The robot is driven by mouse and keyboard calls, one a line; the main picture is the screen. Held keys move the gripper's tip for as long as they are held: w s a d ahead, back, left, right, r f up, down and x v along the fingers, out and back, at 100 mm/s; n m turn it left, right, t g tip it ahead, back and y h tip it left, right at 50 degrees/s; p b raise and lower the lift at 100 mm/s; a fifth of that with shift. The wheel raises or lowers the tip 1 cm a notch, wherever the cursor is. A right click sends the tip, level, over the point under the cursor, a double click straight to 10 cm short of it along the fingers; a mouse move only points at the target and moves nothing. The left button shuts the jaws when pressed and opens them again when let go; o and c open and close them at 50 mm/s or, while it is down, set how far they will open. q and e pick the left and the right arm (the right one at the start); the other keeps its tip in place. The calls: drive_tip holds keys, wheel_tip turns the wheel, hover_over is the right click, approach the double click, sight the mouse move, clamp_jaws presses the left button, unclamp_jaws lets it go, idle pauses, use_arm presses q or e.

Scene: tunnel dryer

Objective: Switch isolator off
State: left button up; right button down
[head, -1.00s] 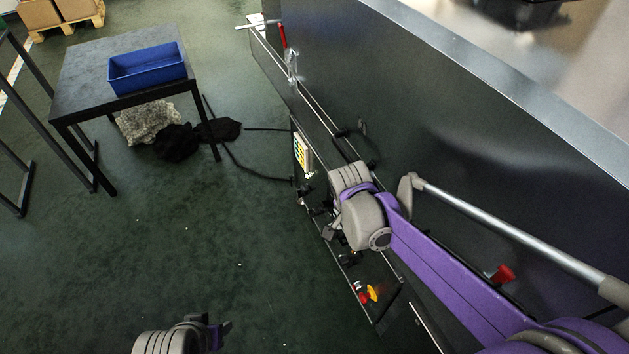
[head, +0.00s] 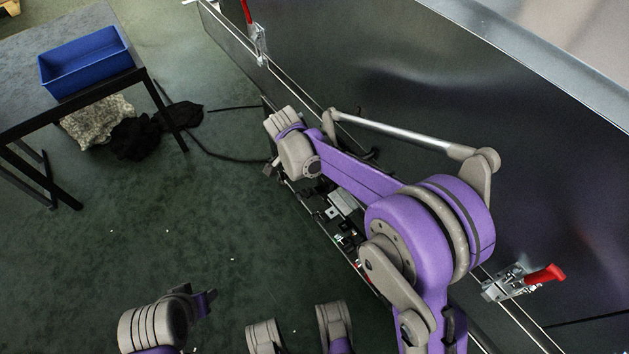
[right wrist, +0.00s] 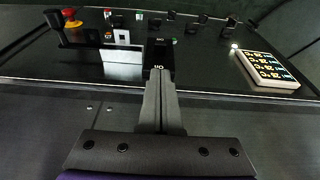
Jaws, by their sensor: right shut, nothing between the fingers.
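In the right wrist view a black switch block (right wrist: 159,54) with small white lettering, seemingly "On" upside down, stands on the black control panel; it looks like the isolator. My right gripper (right wrist: 161,76) is shut and empty, its fingertips at the block's near edge. I cannot tell whether they touch it. In the head view the right gripper (head: 271,168) is over the panel's left edge, and my wrist and arm hide much of the panel. My left gripper (head: 207,299) is at the bottom left above the floor, too small to tell its jaws.
A red and yellow knob (right wrist: 71,18) and several small switches line the panel. A white display (right wrist: 268,69) with numbers sits at right. In the head view a red-handled clamp (head: 524,281) is on the machine's side.

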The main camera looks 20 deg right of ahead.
sight(314, 191)
drive_tip(key=b+x, duration=0.3)
drive_tip(key=x, duration=0.7)
drive_tip(key=shift+s+a+f, duration=0.1)
drive_tip(key=shift+a+f, duration=0.1)
drive_tip(key=shift+a, duration=0.1)
idle(0.6)
drive_tip(key=shift+s+a+f, duration=0.1)
drive_tip(key=shift+a+f, duration=0.2)
drive_tip(key=shift+a, duration=0.1)
drive_tip(key=shift+s+a+f, duration=0.1)
drive_tip(key=shift+a+f, duration=0.25)
drive_tip(key=shift+f, duration=0.2)
drive_tip(key=shift+s+a+f, duration=0.15)
drive_tip(key=shift+a+f, duration=0.15)
drive_tip(key=shift+f, duration=0.2)
drive_tip(key=shift+d+r, duration=0.1)
drive_tip(key=shift+w+d+r, duration=0.25)
drive_tip(key=shift+d+r, duration=0.1)
drive_tip(key=shift+d, duration=0.2)
drive_tip(key=shift+a, duration=0.1)
